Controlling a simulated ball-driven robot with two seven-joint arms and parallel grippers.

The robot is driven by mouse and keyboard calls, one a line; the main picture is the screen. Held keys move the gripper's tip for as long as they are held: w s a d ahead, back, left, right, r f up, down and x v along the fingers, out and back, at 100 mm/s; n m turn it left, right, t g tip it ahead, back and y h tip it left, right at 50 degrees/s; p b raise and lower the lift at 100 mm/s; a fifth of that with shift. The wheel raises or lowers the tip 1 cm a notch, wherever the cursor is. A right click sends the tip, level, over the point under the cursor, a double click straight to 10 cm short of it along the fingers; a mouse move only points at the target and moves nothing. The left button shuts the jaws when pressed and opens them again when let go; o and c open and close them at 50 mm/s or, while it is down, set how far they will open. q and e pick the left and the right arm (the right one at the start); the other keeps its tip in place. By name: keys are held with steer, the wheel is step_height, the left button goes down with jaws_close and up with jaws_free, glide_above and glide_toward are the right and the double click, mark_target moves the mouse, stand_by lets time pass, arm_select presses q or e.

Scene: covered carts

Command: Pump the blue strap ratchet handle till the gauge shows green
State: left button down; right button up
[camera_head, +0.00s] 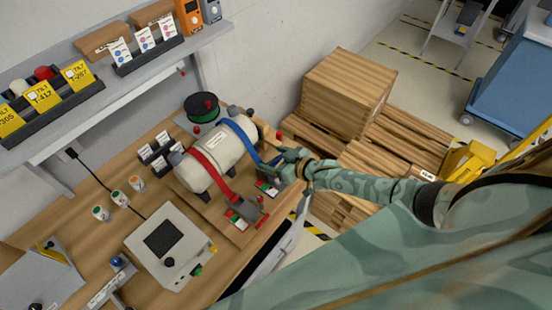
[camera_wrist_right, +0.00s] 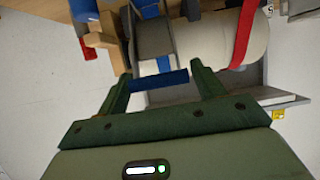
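A cream cylinder (camera_head: 225,152) lies on a wooden board on the bench, held by a red strap (camera_head: 207,163) and a blue strap (camera_head: 240,128). My right gripper (camera_head: 291,160) is at the ratchet end of the blue strap. In the right wrist view the blue ratchet handle (camera_wrist_right: 158,80) is a bar lying across the gap between my right gripper's fingers (camera_wrist_right: 160,78). Whether the fingers press on it is unclear. A small gauge (camera_head: 267,188) with green and red stands by the blue ratchet; its reading is too small to tell. My left gripper is not in view.
The red ratchet (camera_head: 250,210) and its gauge (camera_head: 236,220) are close on the near side. A grey control box (camera_head: 170,246) and small jars stand to the left. A wooden crate (camera_head: 347,87) on pallets is beyond the bench's right edge.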

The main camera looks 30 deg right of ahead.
steer(key=shift+o, duration=1.4)
steer(key=shift+w+a+r, duration=0.1)
steer(key=shift+w, duration=0.05)
steer(key=p+v, duration=0.1)
steer(key=v, duration=1.5)
steer(key=shift+p, duration=0.4)
steer(key=shift+c, duration=0.3)
